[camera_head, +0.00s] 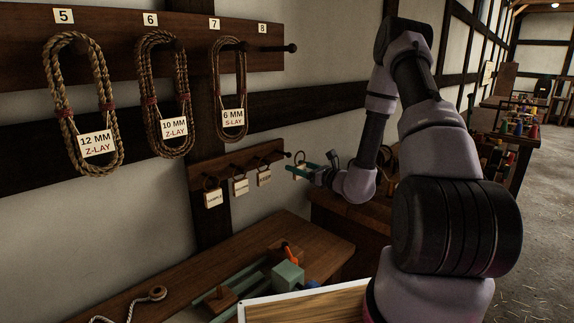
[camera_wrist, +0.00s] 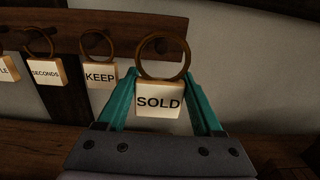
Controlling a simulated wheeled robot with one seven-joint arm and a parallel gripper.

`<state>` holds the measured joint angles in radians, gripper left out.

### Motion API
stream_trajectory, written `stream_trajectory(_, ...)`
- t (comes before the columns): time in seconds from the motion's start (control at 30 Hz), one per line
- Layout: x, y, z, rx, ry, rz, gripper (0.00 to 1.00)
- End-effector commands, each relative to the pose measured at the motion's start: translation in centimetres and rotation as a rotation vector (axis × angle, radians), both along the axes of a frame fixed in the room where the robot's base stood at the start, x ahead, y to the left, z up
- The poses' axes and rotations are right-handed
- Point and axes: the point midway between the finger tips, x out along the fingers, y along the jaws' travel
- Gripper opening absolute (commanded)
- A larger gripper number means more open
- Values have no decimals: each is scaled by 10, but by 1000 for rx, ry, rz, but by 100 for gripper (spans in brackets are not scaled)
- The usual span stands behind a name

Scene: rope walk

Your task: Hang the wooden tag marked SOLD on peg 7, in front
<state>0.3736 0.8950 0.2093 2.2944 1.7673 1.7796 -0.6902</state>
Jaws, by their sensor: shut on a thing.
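The wooden tag marked SOLD (camera_wrist: 159,101) is between the teal fingers of my gripper (camera_wrist: 161,84); its brown ring stands above it. My gripper (camera_head: 294,171) is beside the right end of the small peg rail (camera_head: 236,164) in the head view. In the wrist view a peg of that rail shows through the ring; I cannot tell whether the ring is around it or in front of it. Peg 7 (camera_head: 243,46), under the number 7 label (camera_head: 214,24), bears a rope coil (camera_head: 229,80) with a 6 MM S-LAY card (camera_head: 232,119).
Tags marked KEEP (camera_wrist: 100,77) and SECONDS (camera_wrist: 46,73) hang left of SOLD. Peg 8 (camera_head: 290,48) is bare. Coils on peg 5 (camera_head: 63,85) and peg 6 (camera_head: 174,90) hang further left. A bench (camera_head: 180,282) with tools stands below.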

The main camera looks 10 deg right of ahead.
Motion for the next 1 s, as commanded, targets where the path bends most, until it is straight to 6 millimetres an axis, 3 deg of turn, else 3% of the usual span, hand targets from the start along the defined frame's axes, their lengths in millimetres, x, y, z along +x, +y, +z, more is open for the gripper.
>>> stream_trajectory(0.2,-47,-33,0,1,3,-4,15)
stream_trajectory(0.4,-75,-51,0,0,1,-3,15)
stream_trajectory(0.6,-87,-58,-2,0,0,0,15)
stream_trajectory(1.0,-90,-60,-2,0,0,-1,15)
